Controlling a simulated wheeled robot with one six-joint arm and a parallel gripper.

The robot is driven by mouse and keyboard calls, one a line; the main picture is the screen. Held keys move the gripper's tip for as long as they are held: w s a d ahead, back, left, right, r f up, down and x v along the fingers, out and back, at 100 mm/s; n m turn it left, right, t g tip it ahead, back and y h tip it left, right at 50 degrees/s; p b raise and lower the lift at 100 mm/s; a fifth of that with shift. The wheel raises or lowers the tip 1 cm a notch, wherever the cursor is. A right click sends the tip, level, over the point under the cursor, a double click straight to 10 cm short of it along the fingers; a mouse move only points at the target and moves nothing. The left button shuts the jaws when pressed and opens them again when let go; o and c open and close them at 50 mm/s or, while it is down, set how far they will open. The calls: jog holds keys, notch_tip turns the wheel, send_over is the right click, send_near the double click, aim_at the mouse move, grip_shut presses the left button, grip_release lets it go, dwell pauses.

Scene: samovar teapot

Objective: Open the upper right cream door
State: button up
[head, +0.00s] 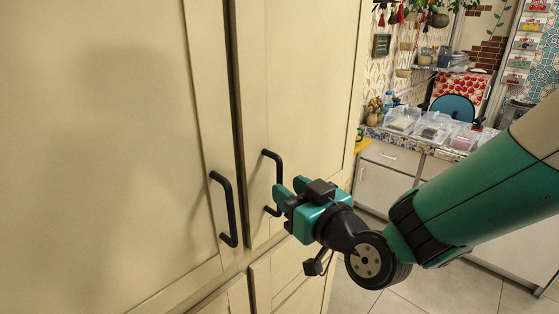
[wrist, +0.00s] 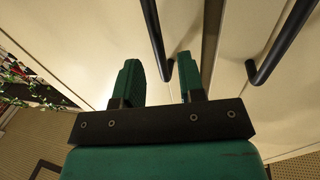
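The upper right cream door (head: 312,70) is shut, flush beside the upper left door (head: 100,120). Its black bar handle (head: 279,167) stands near the seam. My green gripper (head: 287,190) is at this handle, its fingers pointing at the door. One finger hides part of the bar in the head view. In the wrist view my gripper (wrist: 158,72) is open, and the handle (wrist: 155,38) runs down into the gap between the fingers, nearer the right one. I cannot tell whether either finger touches it.
The left door's handle (head: 230,208) is close by, across the seam; it also shows in the wrist view (wrist: 281,42). Lower cream doors (head: 290,274) are below. A counter with clear boxes (head: 402,120) and a blue chair (head: 453,107) stand behind, right. Tiled floor is open beneath my arm.

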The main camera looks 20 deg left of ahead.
jog(key=shift+p+x, duration=0.85)
jog(key=shift+x, duration=1.1)
grip_shut()
